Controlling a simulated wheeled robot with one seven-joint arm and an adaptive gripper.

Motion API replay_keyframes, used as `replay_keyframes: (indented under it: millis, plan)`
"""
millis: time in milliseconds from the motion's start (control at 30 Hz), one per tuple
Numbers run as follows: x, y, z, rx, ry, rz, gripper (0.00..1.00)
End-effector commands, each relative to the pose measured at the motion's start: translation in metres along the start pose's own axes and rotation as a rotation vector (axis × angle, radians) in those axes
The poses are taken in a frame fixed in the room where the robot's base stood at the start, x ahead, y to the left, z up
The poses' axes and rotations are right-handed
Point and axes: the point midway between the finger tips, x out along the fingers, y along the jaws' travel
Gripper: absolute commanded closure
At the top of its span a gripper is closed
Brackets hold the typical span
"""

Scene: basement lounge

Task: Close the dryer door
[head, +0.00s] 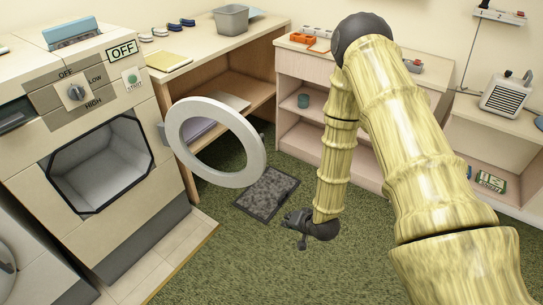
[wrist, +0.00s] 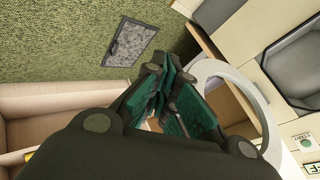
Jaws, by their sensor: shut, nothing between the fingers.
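The dryer (head: 92,155) stands at the left in the head view, with its dark-rimmed drum opening (head: 100,165) uncovered. Its round white ring door (head: 171,128) is swung wide open to the right of the opening. The door also shows in the wrist view (wrist: 262,118), right of the fingers. My gripper (head: 301,240) hangs low over the green carpet, to the right of and apart from the door in the head view. In the wrist view its green-padded fingers (wrist: 168,95) are together with nothing between them. The dryer's opening shows at upper right there (wrist: 290,60).
A wooden desk (head: 225,55) with a grey bin (head: 231,19) stands behind the door. A low shelf unit (head: 290,120) is behind my arm. A dark mat (head: 266,193) lies on the carpet between door and gripper. The carpet in front is clear.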

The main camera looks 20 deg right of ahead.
Motion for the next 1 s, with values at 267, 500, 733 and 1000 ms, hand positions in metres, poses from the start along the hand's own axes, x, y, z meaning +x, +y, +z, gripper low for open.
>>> replay_keyframes:
  millis: [267,500,733,1000]
  plan:
    - [0.067,-0.034,-0.120,0.270,0.171,-0.344,1.00]
    - [0.073,-0.059,-0.211,0.449,0.211,-0.635,1.00]
    - [0.064,-0.071,-0.255,0.528,0.195,-0.787,1.00]
    - [0.070,-0.083,-0.267,0.539,0.188,-0.812,1.00]
